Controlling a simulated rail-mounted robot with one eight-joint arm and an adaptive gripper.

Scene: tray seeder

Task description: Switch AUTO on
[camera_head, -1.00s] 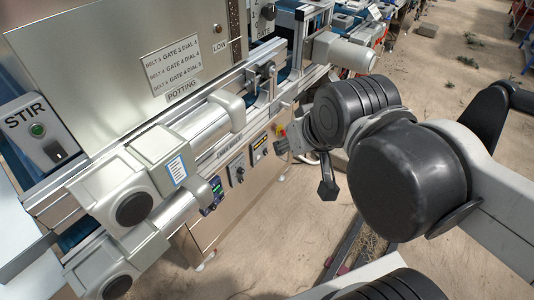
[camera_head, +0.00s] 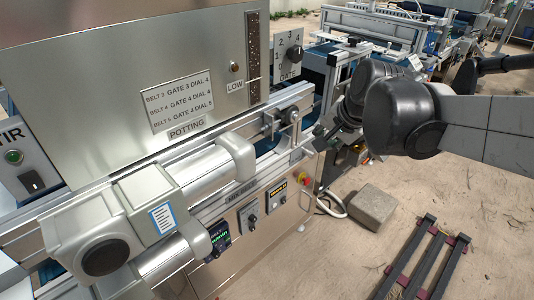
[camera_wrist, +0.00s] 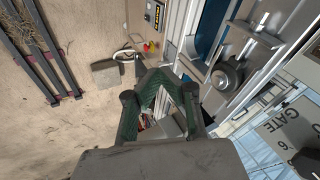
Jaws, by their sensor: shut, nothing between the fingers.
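No label reading AUTO is legible in either view. The machine's front has a row of small controls: a green-lit display (camera_head: 219,236), a dark knob panel (camera_head: 250,216), a yellow-lit panel (camera_head: 277,195) and a red and yellow button (camera_head: 305,178). The button also shows in the wrist view (camera_wrist: 148,46), with the yellow-lit panel (camera_wrist: 154,14) near the top. My gripper (camera_wrist: 160,72) is shut and empty, apart from these controls. In the head view, my gripper (camera_head: 322,140) is small and dark, near the machine's right end.
A GATE dial panel (camera_head: 289,53) stands at the machine's upper right. The STIR panel (camera_head: 22,165) is cut off at the left edge. A grey block (camera_head: 371,207) and dark rails (camera_head: 423,262) lie on the sandy floor. Large white cylinders (camera_head: 178,185) jut out above the controls.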

